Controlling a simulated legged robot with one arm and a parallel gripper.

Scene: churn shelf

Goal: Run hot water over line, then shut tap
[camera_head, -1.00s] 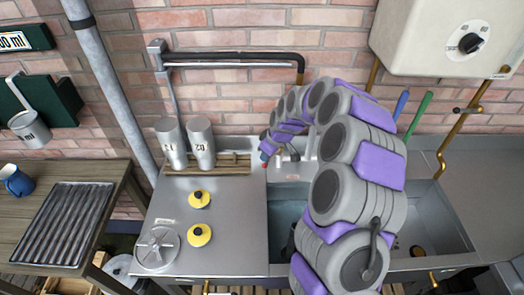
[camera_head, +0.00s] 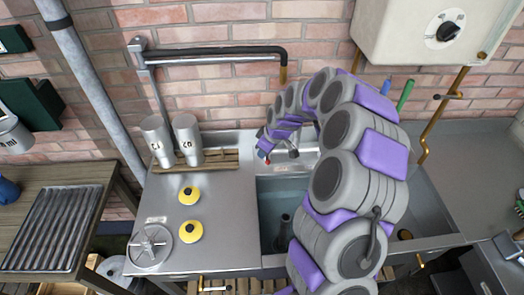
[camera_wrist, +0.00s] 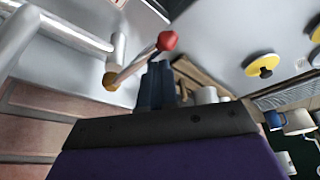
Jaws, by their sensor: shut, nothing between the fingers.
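A tap lever with a red ball knob (camera_wrist: 167,41) and a brass base (camera_wrist: 110,81) shows close up in the wrist view. The red knob also shows as a small spot in the head view (camera_head: 267,160), at the back left of the sink. My gripper (camera_wrist: 158,78) is shut and empty, its dark fingers right beside the lever; I cannot tell if they touch it. In the head view my arm hides much of the sink (camera_head: 272,206) and tap. A dark upright object (camera_head: 283,228) stands in the sink. No running water is visible.
A cream water heater (camera_head: 405,42) hangs upper right. A dark-sleeved pipe (camera_head: 230,54) runs along the brick wall.

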